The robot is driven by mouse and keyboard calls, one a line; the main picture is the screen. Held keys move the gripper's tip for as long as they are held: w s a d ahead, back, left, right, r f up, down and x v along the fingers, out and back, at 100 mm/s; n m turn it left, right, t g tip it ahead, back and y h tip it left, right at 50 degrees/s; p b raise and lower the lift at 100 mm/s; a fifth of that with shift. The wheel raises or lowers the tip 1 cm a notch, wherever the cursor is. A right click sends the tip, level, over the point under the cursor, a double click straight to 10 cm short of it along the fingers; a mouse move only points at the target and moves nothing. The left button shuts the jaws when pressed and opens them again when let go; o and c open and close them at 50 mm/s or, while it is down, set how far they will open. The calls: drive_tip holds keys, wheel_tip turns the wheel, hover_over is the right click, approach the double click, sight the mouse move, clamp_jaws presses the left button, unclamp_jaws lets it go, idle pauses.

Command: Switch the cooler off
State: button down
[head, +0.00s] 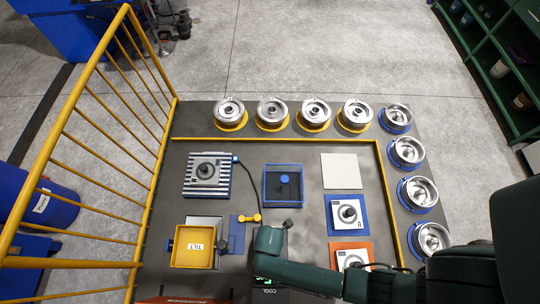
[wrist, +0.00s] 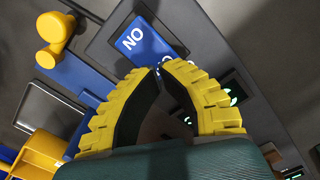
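The cooler (head: 265,291) is a dark unit at the bottom of the head view, marked COOL with a green readout, mostly covered by my arm. In the wrist view a blue switch piece (wrist: 150,45) in a dark frame carries white letters that read NO, or ON upside down. Green digits (wrist: 232,92) glow on the dark panel to its right. My gripper (wrist: 159,70) has yellow ribbed fingers with dark pads. Its tips meet or nearly meet over the lower part of the blue switch. Nothing shows held. Contact with the switch cannot be told. My arm hides the fingers in the head view.
A yellow dumbbell-shaped handle (head: 249,218) and a yellow TILT tray (head: 193,246) lie left of my arm. A blue-framed box (head: 283,185) is behind it. Blue (head: 346,214) and orange (head: 350,256) stations stand to the right. Metal wheels (head: 315,111) line the table's edges.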

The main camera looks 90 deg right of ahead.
drive_tip(key=shift+f+b, duration=0.8)
drive_tip(key=shift+f, duration=0.5)
idle(0.4)
drive_tip(key=shift+r, duration=0.15)
wheel_tip(320, 180, up, 7)
drive_tip(key=p, duration=0.8)
